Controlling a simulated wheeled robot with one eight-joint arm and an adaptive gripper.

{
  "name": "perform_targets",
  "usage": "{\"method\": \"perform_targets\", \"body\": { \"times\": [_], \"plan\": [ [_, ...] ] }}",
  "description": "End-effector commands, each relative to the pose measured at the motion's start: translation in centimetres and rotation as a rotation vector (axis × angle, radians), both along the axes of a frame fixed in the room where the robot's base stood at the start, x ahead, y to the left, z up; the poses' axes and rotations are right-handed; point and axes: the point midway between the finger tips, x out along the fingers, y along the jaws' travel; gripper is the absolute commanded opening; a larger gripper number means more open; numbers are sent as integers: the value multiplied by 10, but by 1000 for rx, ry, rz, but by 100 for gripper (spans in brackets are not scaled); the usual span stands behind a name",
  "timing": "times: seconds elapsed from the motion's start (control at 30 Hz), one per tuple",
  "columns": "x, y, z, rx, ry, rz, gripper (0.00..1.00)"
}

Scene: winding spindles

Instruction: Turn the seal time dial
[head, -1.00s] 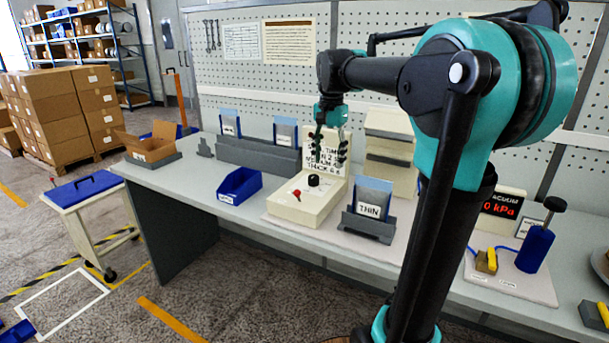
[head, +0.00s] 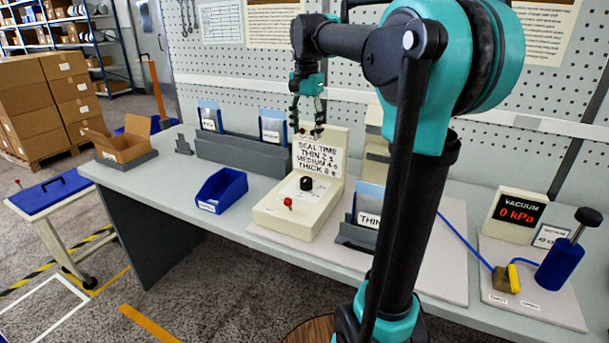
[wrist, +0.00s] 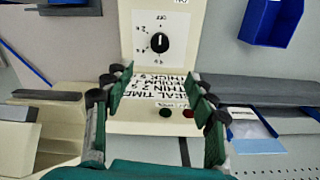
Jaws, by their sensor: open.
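In the wrist view the dial (wrist: 160,43) shows a white pointer line, roughly upright in the picture, on a white marked plate. A sign (head: 316,158) on the upright panel behind reads SEAL TIME, THIN 2 s, MEDIUM 4 s, THICK 6 s. My gripper (head: 307,118) is open and empty, fingers down, in front of the panel's upper part. It is above and behind the dial, apart from it.
A blue bin (head: 222,190) stands left of the sealer. A grey holder with a pouch labelled THIN (head: 368,220) stands close on the right, partly behind my arm. A grey rack (head: 240,154) with pouches is behind. A vacuum gauge (head: 520,212) and blue pump are far right.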

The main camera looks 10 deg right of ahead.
Motion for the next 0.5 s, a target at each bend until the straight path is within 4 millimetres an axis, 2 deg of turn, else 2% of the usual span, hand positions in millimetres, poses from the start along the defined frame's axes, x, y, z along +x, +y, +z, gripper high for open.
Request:
{"method": "perform_targets", "body": {
  "times": [0.17,0.5],
  "plan": [
    [0,0,-25,0,0,0,56],
    [0,0,-93,0,0,0,56]
  ]
}}
